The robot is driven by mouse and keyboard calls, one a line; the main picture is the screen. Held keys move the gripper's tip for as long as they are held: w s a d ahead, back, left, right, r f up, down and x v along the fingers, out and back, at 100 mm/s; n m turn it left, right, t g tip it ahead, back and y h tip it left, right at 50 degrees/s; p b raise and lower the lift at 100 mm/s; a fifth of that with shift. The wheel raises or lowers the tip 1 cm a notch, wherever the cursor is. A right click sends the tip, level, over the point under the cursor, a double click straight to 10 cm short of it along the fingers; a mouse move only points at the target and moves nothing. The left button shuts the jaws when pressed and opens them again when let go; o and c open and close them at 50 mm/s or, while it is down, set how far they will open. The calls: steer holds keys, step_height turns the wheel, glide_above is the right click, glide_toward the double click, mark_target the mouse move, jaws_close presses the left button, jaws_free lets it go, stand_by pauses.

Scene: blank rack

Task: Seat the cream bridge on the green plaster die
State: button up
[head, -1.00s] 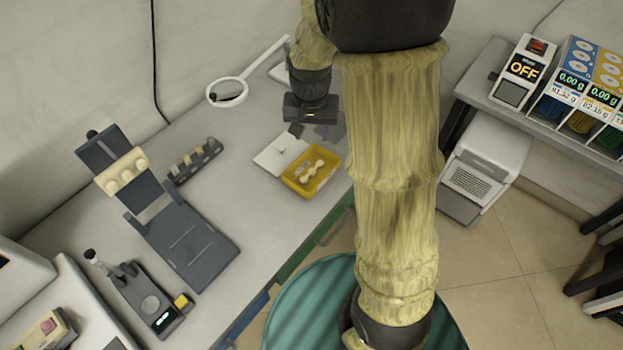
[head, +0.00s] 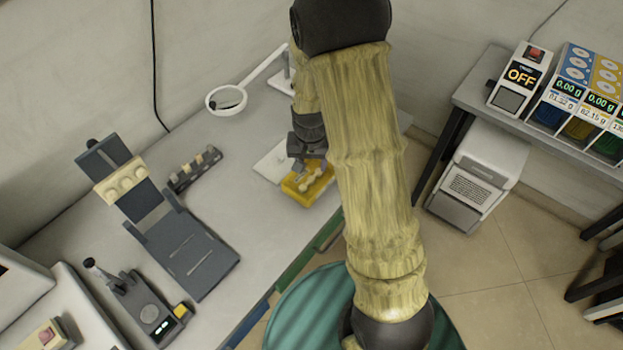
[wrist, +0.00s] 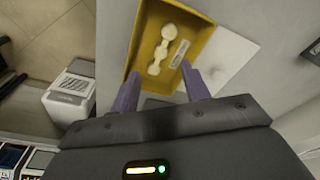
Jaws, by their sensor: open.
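The cream bridge (wrist: 162,50), a row of rounded lobes, lies in a yellow tray (wrist: 203,42) in the wrist view. In the head view the bridge (head: 310,178) shows partly, below my gripper, in the same tray (head: 307,200). My gripper (wrist: 162,86) is open and empty. Its two purple fingers reach over the tray's edge, one on each side of the bridge's line and short of it in the wrist view. I cannot make out a green plaster die in either view.
A white lid (head: 271,164) lies beside the tray. A dark stand with a cream block (head: 122,181), a small dark rack (head: 195,170) and a ring magnifier (head: 226,99) stand on the bench. A device with a lit display (head: 150,314) is nearer. Bench between is clear.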

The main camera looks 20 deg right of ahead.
mark_target(311, 178)
steer(key=shift+w+f, duration=0.1)
steer(key=shift+f, duration=0.7)
steer(key=shift+w+d+f+p, duration=0.1)
steer(key=shift+w+f+p, duration=0.1)
steer(key=shift+f, duration=1.1)
steer(key=shift+w+f+p, duration=0.15)
steer(key=shift+f, duration=1.15)
jaws_close()
